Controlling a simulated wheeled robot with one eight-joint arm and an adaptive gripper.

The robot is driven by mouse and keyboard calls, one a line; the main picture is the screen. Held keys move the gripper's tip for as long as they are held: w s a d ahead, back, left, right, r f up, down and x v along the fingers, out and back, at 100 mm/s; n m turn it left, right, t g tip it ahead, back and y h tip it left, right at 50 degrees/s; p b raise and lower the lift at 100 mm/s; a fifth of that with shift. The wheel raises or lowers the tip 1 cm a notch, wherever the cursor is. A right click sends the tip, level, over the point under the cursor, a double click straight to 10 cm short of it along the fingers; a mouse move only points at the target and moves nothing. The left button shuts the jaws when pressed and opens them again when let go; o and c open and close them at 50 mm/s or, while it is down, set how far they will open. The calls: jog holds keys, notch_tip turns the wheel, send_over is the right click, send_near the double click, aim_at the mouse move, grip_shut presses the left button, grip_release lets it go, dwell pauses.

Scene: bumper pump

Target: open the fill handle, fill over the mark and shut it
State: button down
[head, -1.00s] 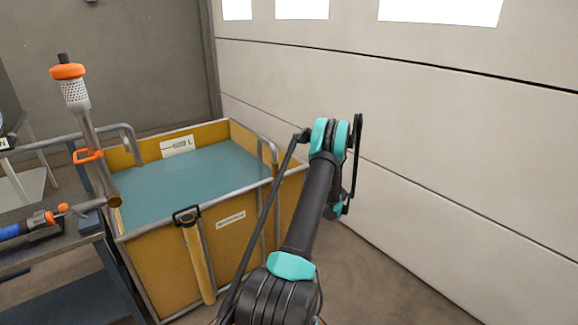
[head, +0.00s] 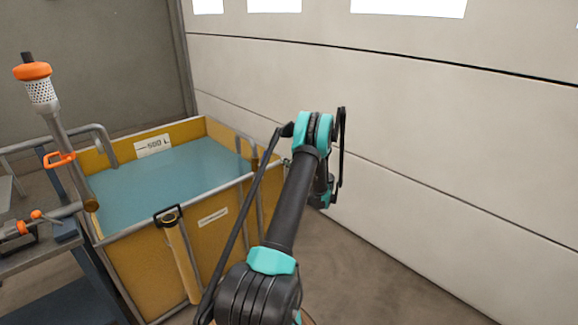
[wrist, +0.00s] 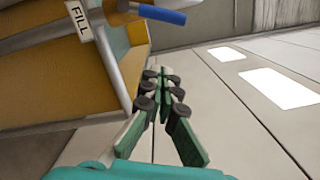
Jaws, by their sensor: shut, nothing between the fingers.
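In the wrist view a white FILL tag (wrist: 81,21) hangs on the tank rail, and a blue handle (wrist: 160,14) sticks out to its right at the top edge. My gripper (wrist: 165,76) is shut and empty, below the blue handle and apart from it. In the head view the yellow tank (head: 145,262) holds blue water (head: 165,180) below its rim. A white plate marked about 500 L (head: 153,146) is on its far inner wall, above the water. The head view does not show my fingers clearly; my arm covers the tank's right side.
A bench (head: 40,262) stands at far left. The pale panelled wall (head: 430,130) is close on the right. Floor is clear between.

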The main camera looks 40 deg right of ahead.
jog(key=w+a+r, duration=0.1)
jog(key=w+a, duration=0.3)
jog(key=w, duration=0.1)
jog(key=shift+r, duration=0.35)
jog(key=shift+a, duration=0.2)
jog(key=shift+a+r, duration=0.5)
jog(key=shift+a, duration=0.25)
jog(key=shift+d, duration=0.1)
